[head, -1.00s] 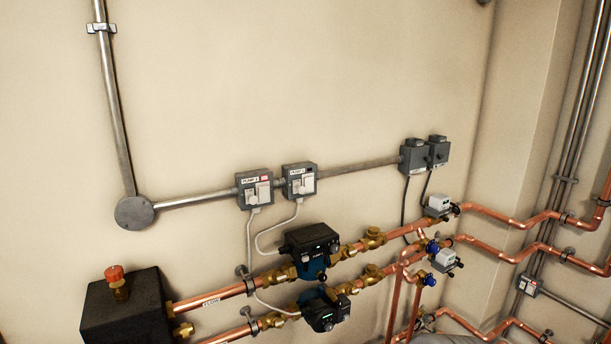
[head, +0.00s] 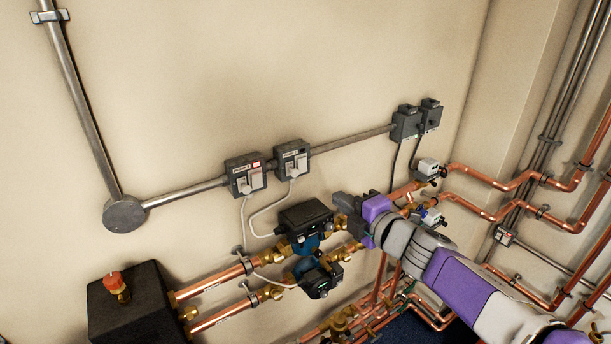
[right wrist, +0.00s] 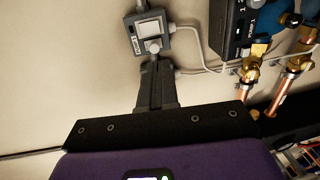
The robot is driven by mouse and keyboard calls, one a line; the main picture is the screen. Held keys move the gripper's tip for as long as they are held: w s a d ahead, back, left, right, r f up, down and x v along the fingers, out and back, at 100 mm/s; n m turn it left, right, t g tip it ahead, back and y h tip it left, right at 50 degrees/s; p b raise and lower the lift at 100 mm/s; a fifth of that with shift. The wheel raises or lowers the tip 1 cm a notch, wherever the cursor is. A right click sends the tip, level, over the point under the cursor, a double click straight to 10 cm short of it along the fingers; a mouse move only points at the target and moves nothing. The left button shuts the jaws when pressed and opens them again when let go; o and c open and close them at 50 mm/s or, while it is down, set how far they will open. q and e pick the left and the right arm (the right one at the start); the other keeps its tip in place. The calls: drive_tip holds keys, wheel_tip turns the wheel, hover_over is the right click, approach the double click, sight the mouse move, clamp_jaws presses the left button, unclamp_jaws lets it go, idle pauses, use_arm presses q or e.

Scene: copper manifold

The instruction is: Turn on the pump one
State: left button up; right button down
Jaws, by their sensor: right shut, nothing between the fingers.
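Two grey switch boxes sit side by side on the wall conduit in the head view. The left box (head: 246,175) has a lit red indicator at its top right; the right box (head: 292,159) shows no red light. Their small labels are too blurred to read surely. My right gripper (head: 340,202) is to the right of and below the boxes, apart from them in the head view. In the right wrist view, its fingers (right wrist: 154,64) are shut and empty, pointing at the lower edge of a switch box (right wrist: 147,34); contact cannot be told. My left gripper is out of view.
Two dark-blue pumps (head: 305,217) sit on copper pipes (head: 215,280) below the boxes. Grey cables (head: 268,221) hang between boxes and pumps. A black box with a red cap (head: 114,281) is at lower left. The wall above the conduit is clear.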

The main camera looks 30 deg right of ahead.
sight(302, 165)
drive_tip(key=w+a+f+b, duration=0.1)
drive_tip(key=w+b, duration=0.1)
drive_tip(key=w, duration=1.2)
drive_tip(key=shift+f, duration=0.4)
